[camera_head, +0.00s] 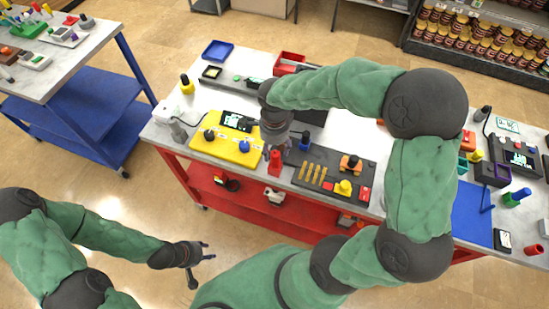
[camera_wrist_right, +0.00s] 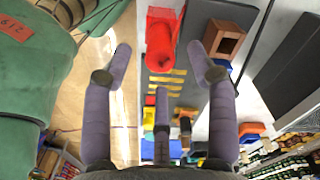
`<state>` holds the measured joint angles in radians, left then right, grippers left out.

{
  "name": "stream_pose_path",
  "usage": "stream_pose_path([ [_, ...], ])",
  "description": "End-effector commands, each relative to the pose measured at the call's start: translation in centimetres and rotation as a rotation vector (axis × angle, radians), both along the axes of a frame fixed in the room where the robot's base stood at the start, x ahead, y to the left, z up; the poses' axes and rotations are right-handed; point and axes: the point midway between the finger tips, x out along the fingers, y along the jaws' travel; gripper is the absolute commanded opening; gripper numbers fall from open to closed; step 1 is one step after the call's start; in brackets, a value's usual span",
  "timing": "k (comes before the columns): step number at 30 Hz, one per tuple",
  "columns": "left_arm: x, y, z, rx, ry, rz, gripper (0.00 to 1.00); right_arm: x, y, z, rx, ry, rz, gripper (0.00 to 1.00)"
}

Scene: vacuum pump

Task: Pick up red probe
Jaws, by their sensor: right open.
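The red probe (camera_head: 275,162) stands on the table near its front edge, between the yellow board and the dark board. In the right wrist view, the red probe (camera_wrist_right: 160,48) shows between the spread fingertips of my right gripper (camera_wrist_right: 160,62). In the head view my right gripper (camera_head: 277,146) is right above and behind the probe, its fingers pointing down. It is open and empty; I cannot tell whether a finger touches the probe. My left gripper (camera_head: 205,258) is open and empty, low over the floor in front of the table.
A yellow board (camera_head: 228,147) with knobs lies left of the probe. A dark board (camera_head: 325,172) with brass strips and a yellow knob lies right. A blue tray (camera_head: 217,50) is at the back left.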

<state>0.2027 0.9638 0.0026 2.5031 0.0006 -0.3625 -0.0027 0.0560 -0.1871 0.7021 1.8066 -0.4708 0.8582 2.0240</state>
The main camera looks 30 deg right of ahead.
Motion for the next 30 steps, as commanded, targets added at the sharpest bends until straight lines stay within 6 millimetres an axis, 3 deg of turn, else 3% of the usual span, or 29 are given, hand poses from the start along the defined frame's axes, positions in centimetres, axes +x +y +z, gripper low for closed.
stream_pose_path([
  [5,0.0,0.0,-0.1,0.000,0.000,0.000,0.40,-0.1,-0.1,-1.1,0.001,0.001,-0.001,0.58],
  [15,0.0,0.0,-0.7,0.000,0.000,0.000,0.40,0.0,-0.2,-5.3,0.001,0.000,-0.001,0.58],
  [23,0.0,0.0,-0.7,0.000,0.000,0.000,0.40,0.0,-0.2,-5.5,0.001,-0.001,0.000,0.58],
  [24,0.0,0.0,-0.7,0.000,0.000,0.000,0.40,0.0,-0.2,-5.5,0.001,-0.001,0.000,0.55],
  [30,0.0,0.0,-0.7,0.000,0.000,0.000,0.40,0.0,-0.2,-5.5,0.002,-0.001,0.000,0.00],
])
